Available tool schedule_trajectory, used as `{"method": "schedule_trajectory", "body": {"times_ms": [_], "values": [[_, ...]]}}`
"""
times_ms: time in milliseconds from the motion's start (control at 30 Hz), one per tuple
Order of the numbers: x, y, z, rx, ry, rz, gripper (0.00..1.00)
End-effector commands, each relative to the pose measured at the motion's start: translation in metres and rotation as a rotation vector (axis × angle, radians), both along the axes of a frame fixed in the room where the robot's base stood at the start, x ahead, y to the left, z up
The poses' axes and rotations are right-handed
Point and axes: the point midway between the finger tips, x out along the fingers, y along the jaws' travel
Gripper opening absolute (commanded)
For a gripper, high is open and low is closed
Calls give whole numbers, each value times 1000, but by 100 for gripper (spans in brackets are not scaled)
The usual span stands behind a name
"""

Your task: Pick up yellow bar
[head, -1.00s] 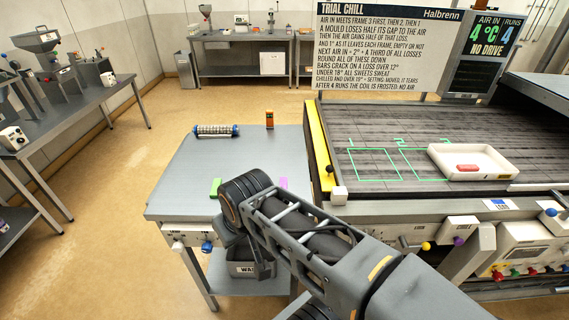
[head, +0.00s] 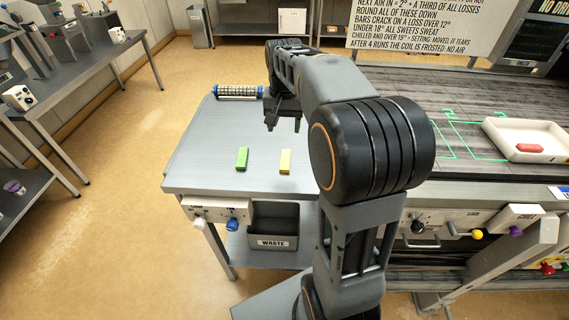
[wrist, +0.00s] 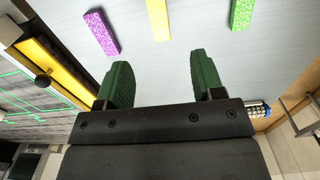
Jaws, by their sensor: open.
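The yellow bar (head: 285,161) lies on the grey steel table near its front edge, right of the green bar (head: 242,158). In the wrist view the yellow bar (wrist: 158,18) shows at the top, ahead of and between the fingers, with its far end cut off. My gripper (head: 283,124) is open and empty above the table, behind the yellow bar and apart from it. Its two green fingers show in the wrist view (wrist: 163,85) with bare tabletop between them.
In the wrist view a purple bar (wrist: 102,33) lies left of the yellow one; my arm hides it in the head view. A blue-capped roller (head: 238,91) lies at the table's back. The conveyor with a white tray (head: 496,131) is right. A waste bin (head: 274,224) sits below.

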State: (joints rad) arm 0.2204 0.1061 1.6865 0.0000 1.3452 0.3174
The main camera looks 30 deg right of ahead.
Motion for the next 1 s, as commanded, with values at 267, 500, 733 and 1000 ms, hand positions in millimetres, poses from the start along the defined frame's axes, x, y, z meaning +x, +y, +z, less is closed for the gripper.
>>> {"method": "schedule_trajectory", "body": {"times_ms": [267, 500, 733, 1000], "values": [[1, 0, -50, 2, 8, -2, 62], [2, 0, -75, 1, 6, -1, 62], [1, -1, -89, 2, 7, -1, 62], [1, -4, -123, 1, 6, 0, 62]]}}
